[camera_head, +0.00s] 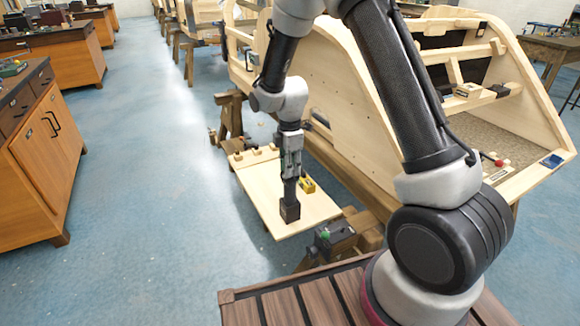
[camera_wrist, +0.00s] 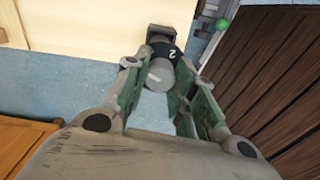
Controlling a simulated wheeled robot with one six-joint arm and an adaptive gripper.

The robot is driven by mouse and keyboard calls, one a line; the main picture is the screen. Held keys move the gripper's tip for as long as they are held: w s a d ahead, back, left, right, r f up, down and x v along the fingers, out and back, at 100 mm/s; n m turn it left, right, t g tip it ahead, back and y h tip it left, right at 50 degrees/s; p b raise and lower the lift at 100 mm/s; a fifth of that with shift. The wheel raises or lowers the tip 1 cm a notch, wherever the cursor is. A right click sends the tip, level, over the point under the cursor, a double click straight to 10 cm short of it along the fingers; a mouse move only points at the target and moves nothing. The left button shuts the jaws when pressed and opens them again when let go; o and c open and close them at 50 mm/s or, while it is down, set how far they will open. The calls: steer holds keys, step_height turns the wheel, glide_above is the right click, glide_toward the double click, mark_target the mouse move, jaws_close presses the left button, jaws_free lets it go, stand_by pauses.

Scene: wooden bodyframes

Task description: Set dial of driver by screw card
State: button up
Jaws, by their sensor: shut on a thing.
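The driver (camera_head: 290,190) stands upright on the pale board, its lower end in a dark block (camera_head: 290,212). My gripper (camera_head: 290,165) is above it, shut on its grey top. In the wrist view the driver's grey end (camera_wrist: 160,76) with a white line sits between the green-padded fingers (camera_wrist: 162,92). Beyond it is a black collar marked with a white "2" (camera_wrist: 172,53). The dark block (camera_wrist: 161,32) shows past the collar. I cannot make out which item is the screw card.
The pale board (camera_head: 262,195) also holds a small yellow item (camera_head: 307,185). A large wooden bodyframe (camera_head: 350,110) stands just right. A dark device with a green knob (camera_head: 325,236) is near the board's front right corner. Blue floor (camera_head: 150,200) is open to the left.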

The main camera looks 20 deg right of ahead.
steer(key=shift+n, duration=2.3)
stand_by(3.2)
stand_by(0.3)
steer(key=o, duration=1.1)
steer(key=shift+c, duration=0.2)
step_height(320, 180, up, 12)
